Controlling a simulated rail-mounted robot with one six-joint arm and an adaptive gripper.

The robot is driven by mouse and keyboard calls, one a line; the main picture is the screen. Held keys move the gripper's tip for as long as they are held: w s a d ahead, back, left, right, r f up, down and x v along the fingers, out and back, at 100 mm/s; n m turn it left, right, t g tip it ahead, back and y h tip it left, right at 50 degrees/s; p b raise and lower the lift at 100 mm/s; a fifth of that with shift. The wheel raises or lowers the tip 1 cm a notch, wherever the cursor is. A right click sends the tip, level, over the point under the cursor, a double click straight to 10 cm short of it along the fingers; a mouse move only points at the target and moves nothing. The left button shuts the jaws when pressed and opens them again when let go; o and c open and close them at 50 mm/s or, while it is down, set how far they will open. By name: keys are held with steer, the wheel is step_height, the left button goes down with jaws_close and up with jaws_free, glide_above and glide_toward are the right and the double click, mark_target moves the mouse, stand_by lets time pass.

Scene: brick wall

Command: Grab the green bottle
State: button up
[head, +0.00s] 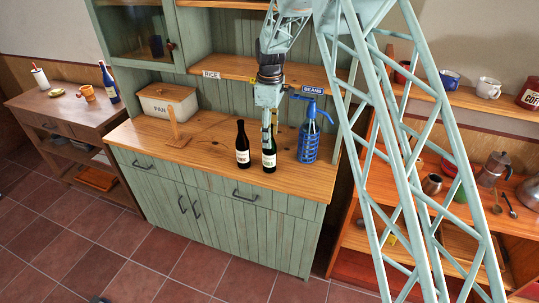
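Two dark, almost black bottles with pale labels stand upright on the wooden top of the green cabinet. The left dark bottle (242,147) is in full view. The right dark bottle (269,158) is right under my gripper (268,124), which points down and covers its neck. I cannot tell whether the fingers touch the right bottle or are open or shut.
A blue siphon bottle (309,138) stands close to the right of my gripper. A bread box (168,103) and a wooden holder (178,133) stand at left on the cabinet top (215,170). A blue bottle (109,84) stands on the left side table (75,115).

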steer(key=shift+f, duration=0.5)
steer(key=shift+f, duration=2.65)
steer(key=shift+c, duration=0.3)
steer(key=c, duration=1)
steer(key=shift+r, duration=0.25)
